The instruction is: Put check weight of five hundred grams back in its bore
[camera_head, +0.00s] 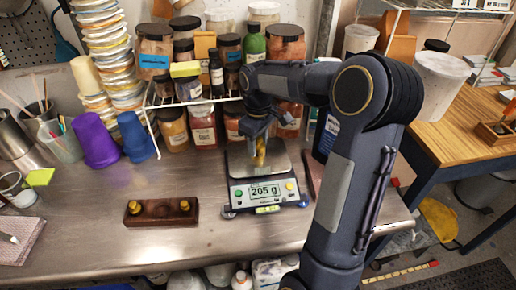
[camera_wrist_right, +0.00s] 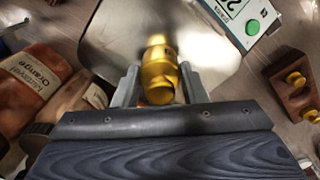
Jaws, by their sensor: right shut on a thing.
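A brass check weight (camera_head: 261,153) stands over the pan of the bench scale (camera_head: 240,190), whose display reads 205 g. My right gripper (camera_head: 260,138) reaches down from above and is shut on this weight. In the right wrist view the brass weight (camera_wrist_right: 158,72) sits between the two fingers of my right gripper (camera_wrist_right: 158,85), with the steel pan (camera_wrist_right: 110,40) behind it. Whether its base touches the pan is hard to tell. The dark wooden weight block (camera_head: 160,214) lies left of the scale with a brass knob near each end; its middle looks dark. My left gripper is out of view.
Jars and a wire rack (camera_head: 195,100) crowd the back behind the scale. A purple cup (camera_head: 95,145) and a blue cup (camera_head: 136,138) stand at the left. The steel bench between scale and block is clear. A wooden table (camera_head: 455,125) is at the right.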

